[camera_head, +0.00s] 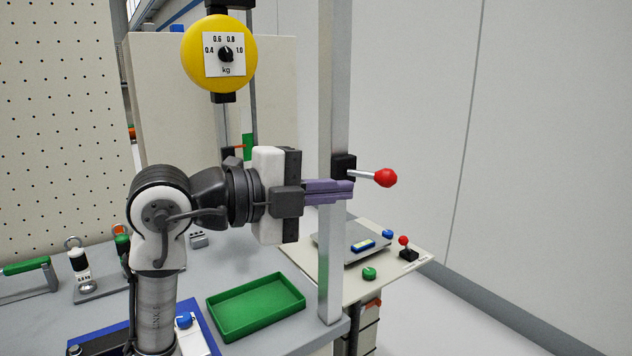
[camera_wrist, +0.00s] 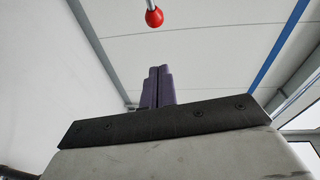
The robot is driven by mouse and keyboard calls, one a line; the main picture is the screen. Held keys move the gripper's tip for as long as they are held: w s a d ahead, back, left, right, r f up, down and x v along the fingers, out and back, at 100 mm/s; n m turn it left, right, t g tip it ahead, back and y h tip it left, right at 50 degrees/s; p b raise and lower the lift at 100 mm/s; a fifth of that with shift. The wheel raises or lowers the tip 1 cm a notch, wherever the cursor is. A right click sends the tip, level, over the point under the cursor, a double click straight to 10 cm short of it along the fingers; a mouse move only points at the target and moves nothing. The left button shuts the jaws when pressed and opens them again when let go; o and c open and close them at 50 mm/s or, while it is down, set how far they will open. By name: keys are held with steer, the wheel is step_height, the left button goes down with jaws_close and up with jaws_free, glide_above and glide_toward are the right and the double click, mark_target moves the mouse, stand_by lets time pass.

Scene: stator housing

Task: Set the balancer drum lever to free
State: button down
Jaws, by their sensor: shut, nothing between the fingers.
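A yellow round drum (camera_head: 190,62) with a kg dial from 0.4 to 1.0 hangs at the upper middle of the head view. A lever with a red ball (camera_head: 386,177) sticks out to the right from a black block (camera_head: 343,166) on a grey post. No label shows which position of it is free. The red ball also shows in the wrist view (camera_wrist: 154,18), beyond the fingertips. My gripper (camera_head: 350,189) is shut and empty, its purple fingers together, left of the ball and slightly lower, apparently apart from it. Its fingers also show in the wrist view (camera_wrist: 157,72).
The upright post (camera_head: 333,270) stands close by the fingers. A green tray (camera_head: 256,306) sits on the grey table below. A side board (camera_head: 300,262) carries a scale (camera_head: 340,243), a green knob (camera_head: 369,273) and a small red-ball lever (camera_head: 404,241).

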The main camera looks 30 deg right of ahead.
mark_target(389, 179)
steer(key=w+d+f+p, duration=0.1)
steer(key=w+d+p, duration=0.1)
steer(key=d, duration=0.6)
steer(key=shift+d+p, duration=0.2)
steer(key=shift+p, duration=0.1)
steer(key=shift+f, duration=0.1)
steer(key=shift+w, duration=0.1)
steer(key=shift+w+d+f+b, duration=0.2)
steer(key=shift+d+b, duration=0.35)
steer(key=shift+b, duration=0.25)
steer(key=shift+r, duration=0.2)
steer(key=shift+d, duration=0.1)
steer(key=shift+s, duration=0.1)
